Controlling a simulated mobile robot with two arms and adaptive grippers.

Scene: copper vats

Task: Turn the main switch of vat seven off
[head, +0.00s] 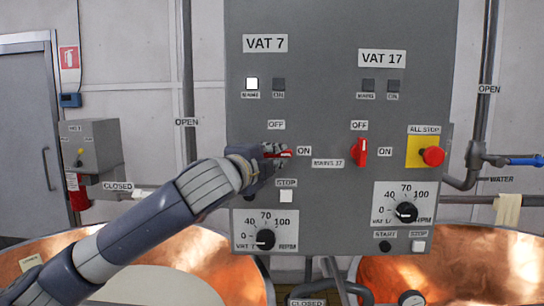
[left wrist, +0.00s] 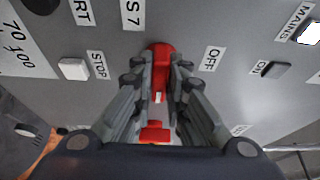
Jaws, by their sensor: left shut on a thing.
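The vat 7 main switch is a red handle (head: 287,154), mostly covered by my left gripper (head: 274,153) in the head view. Its visible red end points right, toward the ON label (head: 304,151); the OFF label (head: 276,125) is above. In the left wrist view the red switch (left wrist: 160,54) lies between the two fingers of my left gripper (left wrist: 160,82), which is shut on it. The OFF label (left wrist: 211,58) is to its right there. The white vat 7 mains lamp (head: 252,84) is lit. My right gripper is not in view.
On the same grey panel, the vat 17 switch (head: 361,152) stands upright toward OFF. The red all-stop button (head: 433,156) is at the right. A white stop button (head: 286,196) and a black speed dial (head: 265,239) sit below my gripper. Copper vats (head: 470,262) stand below.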

